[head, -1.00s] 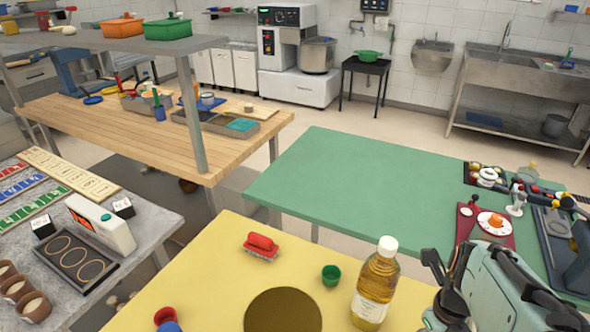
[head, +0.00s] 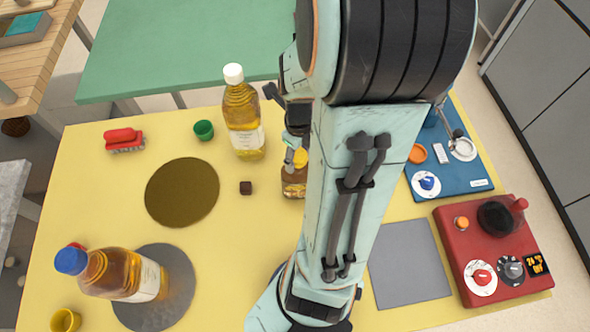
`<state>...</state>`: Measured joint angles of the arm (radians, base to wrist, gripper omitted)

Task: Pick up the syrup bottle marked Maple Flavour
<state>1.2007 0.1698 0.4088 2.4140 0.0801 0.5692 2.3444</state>
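A tall clear bottle of golden liquid with a white cap (head: 243,125) stands upright at the back of the yellow table. A similar bottle with a blue cap (head: 118,275) stands at the front left. A smaller amber bottle with a yellow top (head: 293,182) stands near the middle, partly hidden by my arm. The labels are too small to read, so I cannot tell which is Maple Flavour. My gripper (head: 283,103) is just right of the white-capped bottle, mostly hidden behind my arm. One dark finger shows; whether it is open or shut is unclear.
A red control box (head: 490,250) and blue panel (head: 450,165) occupy the right.

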